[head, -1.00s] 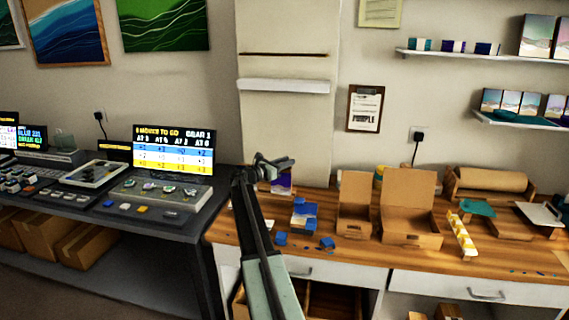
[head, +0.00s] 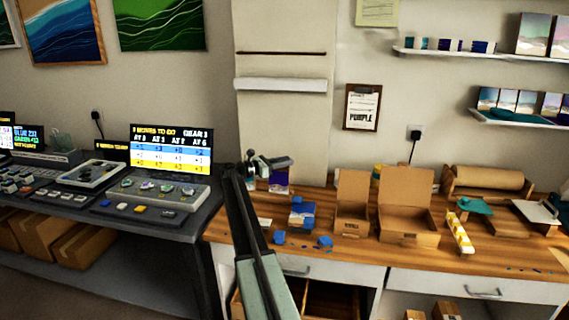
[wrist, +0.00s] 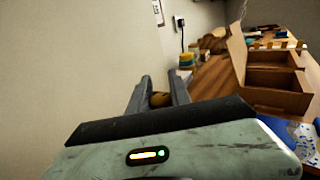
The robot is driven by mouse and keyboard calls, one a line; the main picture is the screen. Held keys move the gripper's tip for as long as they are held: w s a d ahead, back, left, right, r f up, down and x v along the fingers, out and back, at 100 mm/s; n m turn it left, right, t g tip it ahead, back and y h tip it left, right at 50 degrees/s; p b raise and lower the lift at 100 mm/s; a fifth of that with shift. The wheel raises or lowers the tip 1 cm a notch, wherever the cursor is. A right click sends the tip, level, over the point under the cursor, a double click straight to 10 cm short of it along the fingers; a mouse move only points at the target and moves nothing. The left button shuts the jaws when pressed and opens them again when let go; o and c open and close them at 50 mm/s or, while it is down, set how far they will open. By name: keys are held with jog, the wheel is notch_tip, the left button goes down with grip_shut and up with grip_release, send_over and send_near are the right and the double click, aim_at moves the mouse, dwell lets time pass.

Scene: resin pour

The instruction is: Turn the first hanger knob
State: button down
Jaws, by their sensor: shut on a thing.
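My gripper (head: 284,163) is held above the left end of the wooden bench, close to the wall panel, pointing right. In the wrist view its two fingers (wrist: 158,94) are closed around a small brownish-yellow rounded thing (wrist: 160,99), mostly hidden between them. I cannot tell whether this is a hanger knob. The dark console (head: 190,201) at the left carries several small knobs (head: 165,188) in front of a lit screen (head: 171,148) with a table of numbers. My gripper is to the right of this console and apart from it.
Open cardboard boxes (head: 405,237) stand on the wooden bench (head: 340,256), with small blue blocks (head: 325,241) nearer the left. A purple item (head: 279,182) stands just below my gripper. A clipboard (head: 362,108) hangs on the wall. In the wrist view, a plain wall fills the left.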

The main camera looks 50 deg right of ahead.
jog(key=c, duration=1.2)
grip_release()
jog(key=shift+o, duration=0.2)
jog(key=v, duration=0.7)
jog(key=shift+w+a, duration=0.15)
jog(key=shift+a, duration=0.2)
